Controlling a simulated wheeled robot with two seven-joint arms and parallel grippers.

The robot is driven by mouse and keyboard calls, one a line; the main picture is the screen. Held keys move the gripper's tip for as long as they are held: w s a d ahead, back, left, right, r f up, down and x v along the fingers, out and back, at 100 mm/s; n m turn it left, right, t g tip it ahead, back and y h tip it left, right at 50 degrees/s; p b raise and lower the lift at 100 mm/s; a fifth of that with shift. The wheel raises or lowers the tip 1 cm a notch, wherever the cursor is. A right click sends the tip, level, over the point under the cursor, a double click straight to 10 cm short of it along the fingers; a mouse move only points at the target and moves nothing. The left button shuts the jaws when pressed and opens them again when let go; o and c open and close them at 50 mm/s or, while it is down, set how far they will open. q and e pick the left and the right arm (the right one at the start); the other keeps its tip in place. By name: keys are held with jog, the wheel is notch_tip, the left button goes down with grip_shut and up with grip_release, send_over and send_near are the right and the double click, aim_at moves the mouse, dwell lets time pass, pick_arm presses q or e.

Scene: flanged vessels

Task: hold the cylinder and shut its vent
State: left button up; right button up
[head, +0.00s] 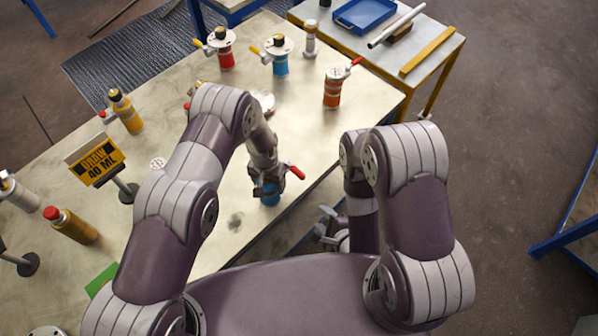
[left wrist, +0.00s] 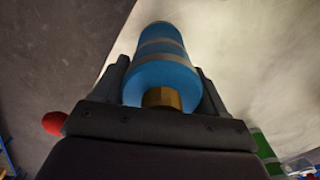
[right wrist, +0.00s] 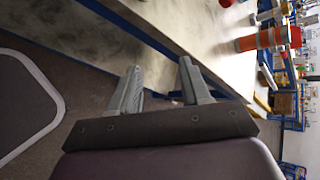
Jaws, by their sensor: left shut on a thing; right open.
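My left gripper (head: 266,182) is shut on a blue cylinder (head: 270,198) near the table's front edge. In the left wrist view the blue cylinder (left wrist: 160,62), with pale bands, lies between the fingers, its brass fitting (left wrist: 162,97) facing the palm. A red handle (head: 297,172) sticks out to the right of the left gripper; a red end (left wrist: 54,123) shows in the left wrist view. I cannot tell whether the vent is open. My right gripper (head: 330,232) is open and empty, below and right of the cylinder, past the table edge; its fingers (right wrist: 158,92) stand apart.
A sign reading "DRAIN 40 ML" (head: 96,160) stands at the left. An orange vessel with a red lever (head: 333,88) stands near the right edge. Red (head: 224,52), blue (head: 279,62) and yellow (head: 126,112) vessels stand farther back. A side table (head: 440,50) holds a blue tray (head: 365,14).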

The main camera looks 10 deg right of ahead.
aim_at(303, 179)
notch_tip(303, 179, up, 7)
jog(key=w+a+m+t+y, duration=0.1)
jog(key=w+m+t, duration=0.1)
jog(key=w+t, duration=0.15)
jog(key=shift+m, duration=0.3)
jog(key=x, duration=1.1)
jog(key=shift+w+a, duration=0.15)
jog(key=shift+w, duration=0.05)
grip_shut()
